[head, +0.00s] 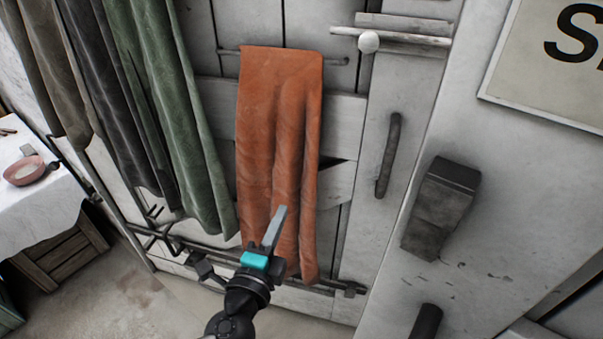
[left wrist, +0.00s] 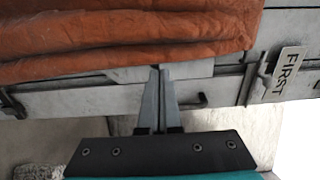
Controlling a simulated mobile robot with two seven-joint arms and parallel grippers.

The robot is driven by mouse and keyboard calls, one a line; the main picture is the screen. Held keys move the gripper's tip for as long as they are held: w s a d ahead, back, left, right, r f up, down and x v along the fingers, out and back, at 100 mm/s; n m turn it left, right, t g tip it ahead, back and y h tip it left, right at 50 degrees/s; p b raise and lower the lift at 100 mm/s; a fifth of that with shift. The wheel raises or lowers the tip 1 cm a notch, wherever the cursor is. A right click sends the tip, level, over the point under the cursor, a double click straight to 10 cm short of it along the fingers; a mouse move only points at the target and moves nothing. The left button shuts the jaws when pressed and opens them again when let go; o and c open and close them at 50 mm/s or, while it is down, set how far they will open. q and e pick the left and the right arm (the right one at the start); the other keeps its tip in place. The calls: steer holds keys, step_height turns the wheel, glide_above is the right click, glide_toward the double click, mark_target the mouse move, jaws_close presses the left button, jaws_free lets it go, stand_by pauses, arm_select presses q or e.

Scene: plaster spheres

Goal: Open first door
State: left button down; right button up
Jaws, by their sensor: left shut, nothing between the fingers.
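The white plank door (head: 347,230) stands upright in the head view and looks shut. A dark vertical handle (head: 388,155) is on its right side, and a bolt with a pale round knob (head: 369,42) crosses its upper right. My left gripper (head: 280,212) is shut and empty, low in front of an orange cloth (head: 280,130) that hangs on the door. It is below and left of the handle, apart from it. In the left wrist view my shut fingers (left wrist: 160,75) point at the cloth's lower edge. A small tag reading FIRST (left wrist: 289,74) shows at the right. My right gripper is not in view.
Green (head: 165,110) and dark cloths hang left of the door. A dark box (head: 440,208) is mounted right of the handle, below a partly seen sign (head: 555,60). A table with a white cloth (head: 45,205) and a pink bowl (head: 24,170) stands at far left.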

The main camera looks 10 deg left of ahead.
mark_target(302, 167)
arm_select(q)
steer(key=w, duration=0.8)
steer(key=w+p, duration=0.1)
steer(key=w, duration=0.3)
steer(key=shift+w+d, duration=0.35)
steer(key=shift+w, duration=0.05)
steer(key=shift+w+b, duration=0.3)
steer(key=shift+w, duration=0.05)
steer(key=w+d+n+y+b, duration=0.1)
steer(key=w+b, duration=0.3)
steer(key=w, duration=0.5)
steer(key=shift+d+y, duration=0.25)
steer(key=shift+y, duration=0.15)
steer(key=shift+s, duration=0.1)
